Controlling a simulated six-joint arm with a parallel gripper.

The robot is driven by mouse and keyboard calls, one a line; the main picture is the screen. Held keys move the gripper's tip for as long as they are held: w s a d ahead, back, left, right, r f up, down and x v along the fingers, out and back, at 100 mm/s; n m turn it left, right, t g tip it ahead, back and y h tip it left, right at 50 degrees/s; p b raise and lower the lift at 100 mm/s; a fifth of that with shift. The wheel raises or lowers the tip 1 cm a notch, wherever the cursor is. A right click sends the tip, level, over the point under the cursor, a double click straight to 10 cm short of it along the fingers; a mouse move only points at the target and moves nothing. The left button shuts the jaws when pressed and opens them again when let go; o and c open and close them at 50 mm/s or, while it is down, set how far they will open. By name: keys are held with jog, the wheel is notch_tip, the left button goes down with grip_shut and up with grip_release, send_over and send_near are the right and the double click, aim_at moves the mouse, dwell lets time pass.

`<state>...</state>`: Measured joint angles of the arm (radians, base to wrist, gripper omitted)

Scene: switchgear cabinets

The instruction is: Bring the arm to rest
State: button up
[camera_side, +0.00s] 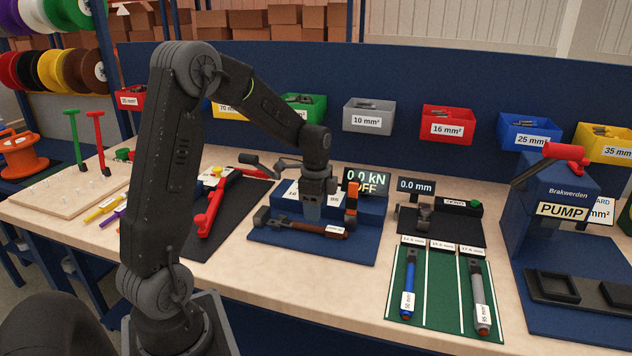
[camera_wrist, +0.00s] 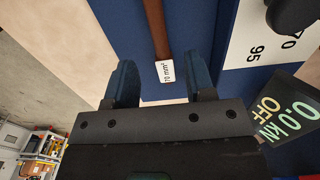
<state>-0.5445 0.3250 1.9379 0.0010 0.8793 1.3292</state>
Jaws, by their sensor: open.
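My gripper (camera_side: 312,212) hangs pointing down over the blue tester bench with the "0.0 kN OFF" display (camera_side: 367,181). In the wrist view its two blue fingers (camera_wrist: 163,80) are spread apart with nothing held between them. A brown cable (camera_side: 318,229) with a white tag lies across the tester in front of the gripper. In the wrist view the brown cable (camera_wrist: 155,25) ends in a "70 mm²" tag that shows beyond the gap between the fingers. How far the fingertips are above the tester I cannot tell.
To the right stand a "0.0 mm" gauge (camera_side: 416,187), a green mat (camera_side: 445,290) with blue and grey cables, and a blue pump (camera_side: 565,210). A red-handled tool (camera_side: 210,205) lies left. Coloured bins line the back panel.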

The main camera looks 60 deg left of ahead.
notch_tip(320, 180, up, 9)
jog(key=s+d+r+n+t, duration=0.1)
jog(key=s+d+r+n, duration=0.1)
jog(key=d, duration=0.4)
jog(key=s+d+r+n+t, duration=0.1)
jog(key=s+d+r, duration=0.2)
jog(key=d, duration=0.2)
jog(key=s+d+n+t, duration=0.3)
jog(key=s+d+n, duration=0.3)
jog(key=s+d, duration=0.4)
jog(key=shift+s+f+t, duration=0.3)
jog(key=shift+s+f, duration=0.1)
jog(key=shift+w, duration=0.1)
